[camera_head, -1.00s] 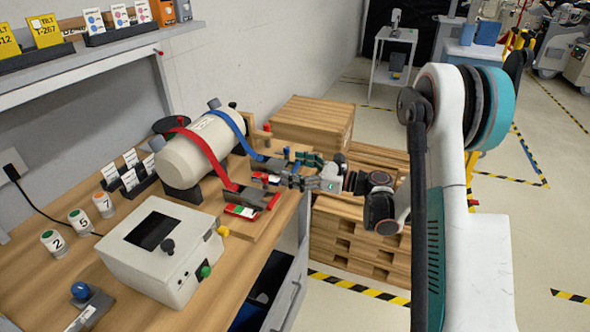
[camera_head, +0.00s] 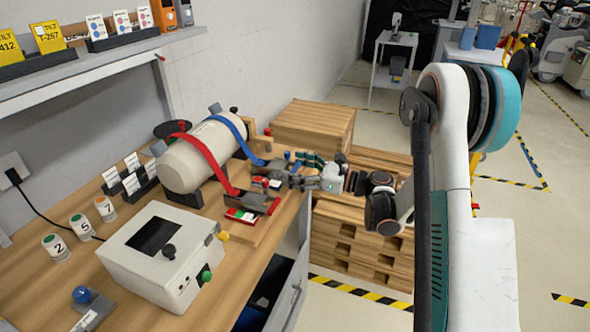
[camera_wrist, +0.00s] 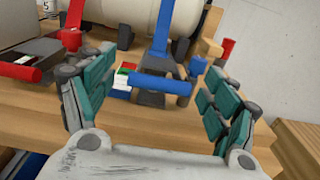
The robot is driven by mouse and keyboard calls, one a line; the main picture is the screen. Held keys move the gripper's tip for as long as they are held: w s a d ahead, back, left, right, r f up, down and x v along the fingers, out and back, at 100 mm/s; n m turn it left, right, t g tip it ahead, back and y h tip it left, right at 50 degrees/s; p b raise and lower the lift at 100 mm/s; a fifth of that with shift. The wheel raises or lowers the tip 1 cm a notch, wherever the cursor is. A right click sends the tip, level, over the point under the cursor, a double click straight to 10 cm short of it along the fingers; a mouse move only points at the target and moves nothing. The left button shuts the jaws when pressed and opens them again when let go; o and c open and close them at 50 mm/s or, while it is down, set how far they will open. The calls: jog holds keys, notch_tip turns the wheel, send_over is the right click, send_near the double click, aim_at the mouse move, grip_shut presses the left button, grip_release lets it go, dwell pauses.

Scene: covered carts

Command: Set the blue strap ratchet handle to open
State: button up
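A blue strap (camera_head: 236,137) runs over a cream cylinder (camera_head: 187,160) down to a ratchet on the bench. In the wrist view the blue strap (camera_wrist: 163,32) meets the ratchet's dark base, and the blue ratchet handle (camera_wrist: 160,84) lies crosswise in front. A green and white marking shows at its left end. My gripper (camera_wrist: 160,105) is open, with teal fingers on either side of the blue handle and apart from it. In the head view my gripper (camera_head: 305,172) is at the bench edge beside the blue ratchet, which its fingers partly hide.
A red strap (camera_head: 209,160) and its ratchet (camera_head: 247,205) lie close on the left; the red handle (camera_wrist: 20,70) shows in the wrist view. A white box (camera_head: 160,255) stands nearer. Wooden crates (camera_head: 312,127) stand beyond the bench. The aisle floor at right is clear.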

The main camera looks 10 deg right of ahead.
jog(key=v, duration=1.2)
